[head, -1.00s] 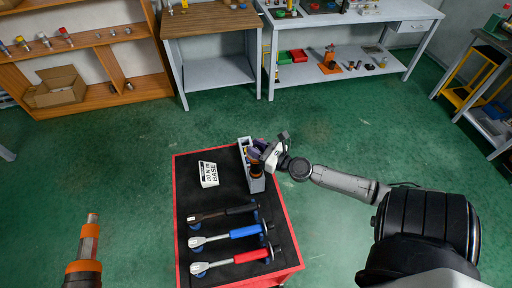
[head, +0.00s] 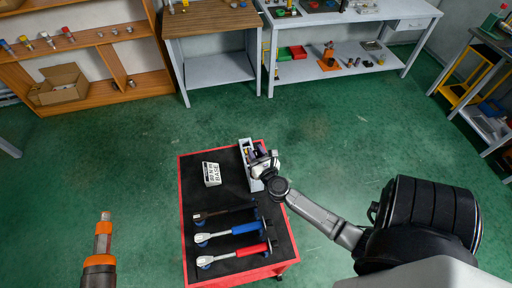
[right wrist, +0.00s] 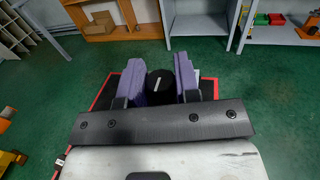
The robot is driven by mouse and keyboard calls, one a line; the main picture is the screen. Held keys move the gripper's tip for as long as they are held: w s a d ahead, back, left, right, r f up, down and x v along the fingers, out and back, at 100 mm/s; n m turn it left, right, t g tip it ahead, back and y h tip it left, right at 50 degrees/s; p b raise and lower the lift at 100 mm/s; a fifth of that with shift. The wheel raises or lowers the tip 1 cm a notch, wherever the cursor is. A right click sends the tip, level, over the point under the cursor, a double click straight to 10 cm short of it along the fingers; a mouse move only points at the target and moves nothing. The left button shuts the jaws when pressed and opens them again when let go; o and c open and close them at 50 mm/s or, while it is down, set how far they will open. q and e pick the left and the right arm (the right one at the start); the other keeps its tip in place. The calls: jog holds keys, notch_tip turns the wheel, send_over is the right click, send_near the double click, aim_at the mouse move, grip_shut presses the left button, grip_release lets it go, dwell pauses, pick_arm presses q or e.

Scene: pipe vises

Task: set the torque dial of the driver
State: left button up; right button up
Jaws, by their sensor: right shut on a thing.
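My right gripper (head: 262,164) is at the grey open-topped holder (head: 245,151) at the far right corner of a black-topped cart. In the right wrist view its two purple fingers (right wrist: 166,80) are shut on a round black knob (right wrist: 159,88) with a white line mark, which looks like the driver's dial. The mark runs nearly up and down in that view. The rest of the driver is hidden by the gripper and holder. A white card (head: 211,174) on the cart ends in the word BASE; its number is too small to read surely. My left gripper does not show.
Three wrenches with dark (head: 226,212), blue (head: 243,228) and red (head: 250,250) handles lie on the red-edged cart (head: 181,225). An orange and grey upright piece (head: 101,250) shows at lower left. Green floor is clear toward the back benches.

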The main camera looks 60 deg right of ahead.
jog(key=shift+a+m+g+h, duration=0.1)
jog(key=shift+m+g+h, duration=0.8)
jog(key=shift+m+h, duration=0.15)
jog(key=shift+f+m+g+h+b, duration=0.15)
jog(key=shift+m+g+h+b, duration=0.2)
jog(key=shift+m+g+h, duration=0.55)
jog(key=shift+m+g+h+b, duration=0.6)
jog(key=shift+m+g+h, duration=0.15)
jog(key=shift+g, duration=0.95)
jog(key=shift+m+h, duration=0.3)
jog(key=shift+m, duration=0.1)
jog(key=o, duration=0.9)
jog(key=shift+r, duration=0.2)
